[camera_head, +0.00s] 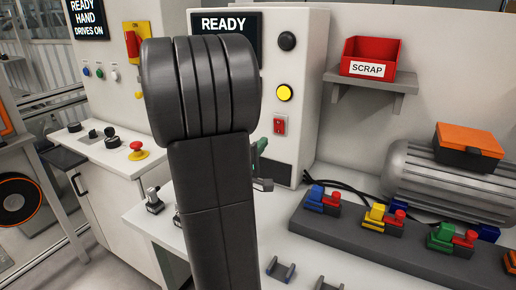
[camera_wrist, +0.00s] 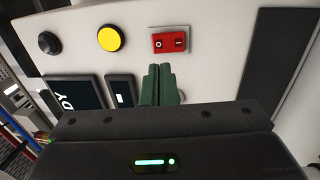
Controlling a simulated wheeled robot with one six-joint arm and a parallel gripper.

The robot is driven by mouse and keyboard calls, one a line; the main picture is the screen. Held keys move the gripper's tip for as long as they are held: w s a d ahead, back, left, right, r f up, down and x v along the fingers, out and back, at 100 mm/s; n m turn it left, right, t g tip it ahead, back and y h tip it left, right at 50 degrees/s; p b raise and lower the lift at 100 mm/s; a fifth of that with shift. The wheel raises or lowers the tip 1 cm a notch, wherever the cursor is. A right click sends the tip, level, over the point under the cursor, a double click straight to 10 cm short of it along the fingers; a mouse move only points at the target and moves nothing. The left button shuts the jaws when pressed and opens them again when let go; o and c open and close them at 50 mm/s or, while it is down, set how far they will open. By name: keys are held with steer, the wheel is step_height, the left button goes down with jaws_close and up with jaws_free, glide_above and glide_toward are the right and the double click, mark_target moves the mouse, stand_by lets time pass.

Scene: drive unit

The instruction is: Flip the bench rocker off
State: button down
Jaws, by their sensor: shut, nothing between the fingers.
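The bench rocker (camera_head: 280,125) is a small red switch on the front of the white panel, below the yellow button. In the wrist view the rocker (camera_wrist: 170,43) shows an O mark on its left half and an I mark on its right half. I cannot tell which half is pressed in. My gripper's green fingers (camera_wrist: 159,67) are shut together and empty, with their tips just below the rocker in that picture and a small gap showing. In the head view my gripper (camera_head: 261,146) is mostly hidden behind my dark arm, below and left of the rocker.
A yellow button (camera_head: 284,93) and a black knob (camera_head: 287,41) sit above the rocker. A READY screen (camera_head: 225,24) is at their left. The bench holds a dark rail (camera_head: 380,238) with coloured connectors and a grey motor (camera_head: 440,185). A red scrap bin (camera_head: 367,62) stands on a shelf.

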mark_target(280, 123)
steer(key=p+x, duration=0.1)
steer(key=x, duration=0.8)
steer(key=shift+w+d, duration=0.15)
steer(key=shift+w, duration=0.1)
steer(key=shift+r+p, duration=0.25)
steer(key=shift+p, duration=0.35)
steer(key=shift+w+d+r+p, duration=0.15)
steer(key=shift+r+p, duration=0.15)
steer(key=shift+p, duration=0.75)
steer(key=shift+f+g, duration=0.3)
